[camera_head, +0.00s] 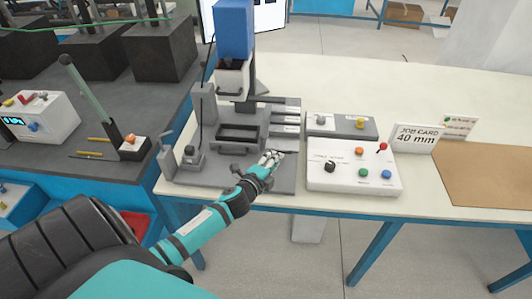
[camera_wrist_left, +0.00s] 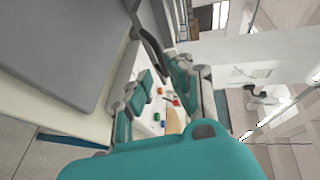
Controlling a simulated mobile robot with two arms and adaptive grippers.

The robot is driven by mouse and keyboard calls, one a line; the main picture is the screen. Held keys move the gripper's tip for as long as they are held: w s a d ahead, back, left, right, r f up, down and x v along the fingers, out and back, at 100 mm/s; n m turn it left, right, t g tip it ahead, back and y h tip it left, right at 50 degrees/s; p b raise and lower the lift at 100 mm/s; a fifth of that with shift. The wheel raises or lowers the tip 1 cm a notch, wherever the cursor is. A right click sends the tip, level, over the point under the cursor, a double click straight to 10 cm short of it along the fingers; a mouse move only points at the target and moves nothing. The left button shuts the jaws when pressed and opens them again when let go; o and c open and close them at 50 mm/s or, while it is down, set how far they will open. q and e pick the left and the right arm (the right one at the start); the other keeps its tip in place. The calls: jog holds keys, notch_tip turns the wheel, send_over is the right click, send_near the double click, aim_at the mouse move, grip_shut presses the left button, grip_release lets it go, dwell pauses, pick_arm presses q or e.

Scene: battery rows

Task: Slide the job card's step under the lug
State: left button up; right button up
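The job card (camera_head: 416,137) stands upright at the back right of the bench and reads 40 mm. My left gripper (camera_head: 272,158) is low over the front of the grey base plate (camera_head: 215,178), just right of a small dark knob. I cannot tell which part is the lug. My right gripper is not in view.
A blue-topped press column (camera_head: 234,30) rises behind a dark open tray (camera_head: 240,135). A white control box (camera_head: 352,172) with coloured buttons stands close to the right of my left gripper. A brown mat (camera_head: 485,175) lies clear at the far right.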

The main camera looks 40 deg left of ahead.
pick_arm(q)
jog(key=v, duration=0.7)
jog(key=shift+f, duration=0.1)
jog(key=s+d+f+n+g+b, duration=0.1)
jog(key=s+f+n+g, duration=0.3)
jog(key=f, duration=0.8)
jog(key=s+d+f+n+g+b, duration=0.1)
jog(key=s+f, duration=0.5)
jog(key=f, duration=0.5)
jog(key=s+d+f+n+g+b, duration=0.1)
jog(key=s+f+n+g+b, duration=0.3)
jog(key=f, duration=0.8)
jog(key=s+d+f+n+g, duration=0.1)
jog(key=s+d+f, duration=0.2)
jog(key=s, duration=0.6)
jog(key=s+d+f+n+g+h, duration=0.1)
jog(key=s+d+f+g, duration=0.1)
jog(key=s+f, duration=0.6)
jog(key=s+d+f+n+g+h, duration=0.1)
jog(key=s+d+f, duration=0.3)
jog(key=s, duration=0.6)
jog(key=shift+d+f+n+g, duration=0.25)
jog(key=shift+f+n+g, duration=0.25)
jog(key=shift+f+g, duration=0.35)
